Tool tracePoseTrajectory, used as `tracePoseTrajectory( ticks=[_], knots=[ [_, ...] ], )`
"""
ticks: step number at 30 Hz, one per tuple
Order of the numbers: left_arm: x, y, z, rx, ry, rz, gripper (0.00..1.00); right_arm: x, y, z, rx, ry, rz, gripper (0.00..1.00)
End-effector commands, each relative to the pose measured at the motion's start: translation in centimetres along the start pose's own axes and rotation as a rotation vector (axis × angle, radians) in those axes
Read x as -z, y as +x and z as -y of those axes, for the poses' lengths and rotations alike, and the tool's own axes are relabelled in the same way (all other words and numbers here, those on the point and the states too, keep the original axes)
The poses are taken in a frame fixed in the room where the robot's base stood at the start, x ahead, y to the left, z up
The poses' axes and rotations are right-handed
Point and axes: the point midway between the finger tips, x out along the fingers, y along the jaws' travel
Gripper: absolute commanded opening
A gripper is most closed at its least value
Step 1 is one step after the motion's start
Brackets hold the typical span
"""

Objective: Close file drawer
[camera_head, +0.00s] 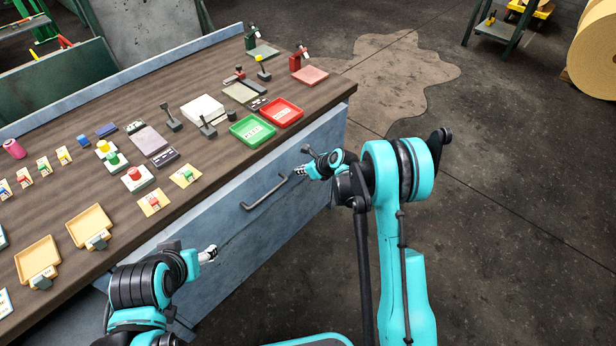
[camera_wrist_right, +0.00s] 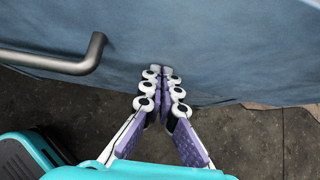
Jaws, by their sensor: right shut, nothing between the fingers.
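The file drawer has a blue-grey metal front (camera_head: 232,222) under the wooden desktop, with a dark bar handle (camera_head: 265,194). No open gap shows at its top edge, but I cannot tell whether it is fully in. My right gripper (camera_head: 299,171) is shut and empty, near the right end of the handle. In the right wrist view, the fingertips (camera_wrist_right: 161,72) are at or close to the blue front (camera_wrist_right: 200,40), right of the handle (camera_wrist_right: 75,62). Contact is unclear. My left gripper (camera_head: 211,253) is near the lower left of the front, its jaws too small to judge.
The desktop (camera_head: 85,185) holds a green tray (camera_head: 252,130), a red tray (camera_head: 281,112), yellow trays (camera_head: 90,225), buttons and levers. A large roll (camera_head: 595,60) stands at the far right.

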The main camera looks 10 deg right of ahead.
Motion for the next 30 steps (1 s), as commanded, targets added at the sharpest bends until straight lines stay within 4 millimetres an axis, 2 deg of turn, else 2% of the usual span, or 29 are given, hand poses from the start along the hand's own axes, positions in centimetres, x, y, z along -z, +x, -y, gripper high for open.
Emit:
tracePoseTrajectory(
  ticks=[14, 23, 30],
  knots=[
    [-0.1, 0.1, 0.0, 0.000, 0.000, 0.000, 0.61, -0.5, 0.4, 0.0, 0.000, 0.000, -0.001, 0.00],
    [-0.1, 0.1, 0.0, 0.000, 0.000, 0.000, 0.61, -3.5, 3.5, 0.0, -0.001, -0.001, 0.000, 0.00],
    [-0.1, 0.1, 0.0, 0.000, 0.000, 0.000, 0.61, -3.9, 3.7, 0.0, 0.001, 0.001, 0.004, 0.00]
  ],
)
